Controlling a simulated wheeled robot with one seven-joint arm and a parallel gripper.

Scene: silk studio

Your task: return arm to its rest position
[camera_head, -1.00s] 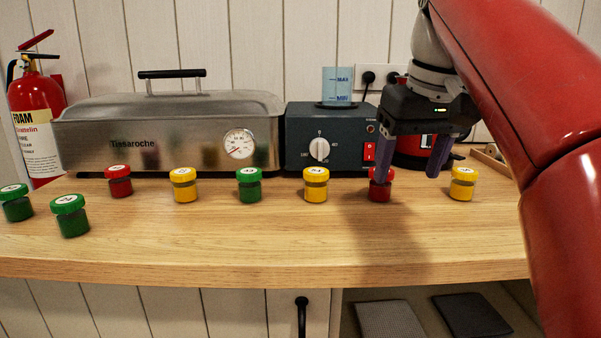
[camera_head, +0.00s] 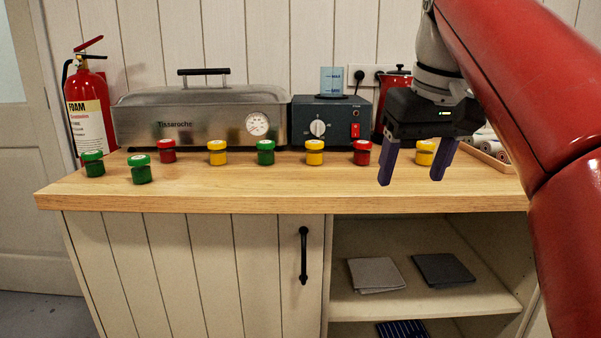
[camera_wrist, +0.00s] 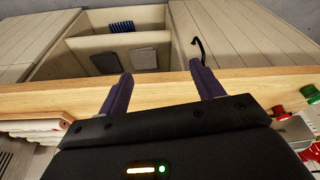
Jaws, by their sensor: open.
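My gripper (camera_head: 411,178) hangs from the red arm at the right of the head view. Its two purple fingers are apart and point down, with nothing between them. The fingers appear in front of the counter (camera_head: 270,203), near its front right part. In the wrist view my gripper (camera_wrist: 165,88) is also open and empty, and its fingertips show against the wooden edge and the open shelf. One finger region partly covers the view of a yellow-lidded jar (camera_head: 425,152).
Several lidded jars, such as the red one (camera_head: 362,152) and the green one (camera_head: 141,169), stand along the counter. Behind are a steel steamer (camera_head: 190,122) and a dark control box (camera_head: 325,125). A fire extinguisher (camera_head: 88,112) stands left. Folded cloths (camera_head: 375,275) lie on the open shelf.

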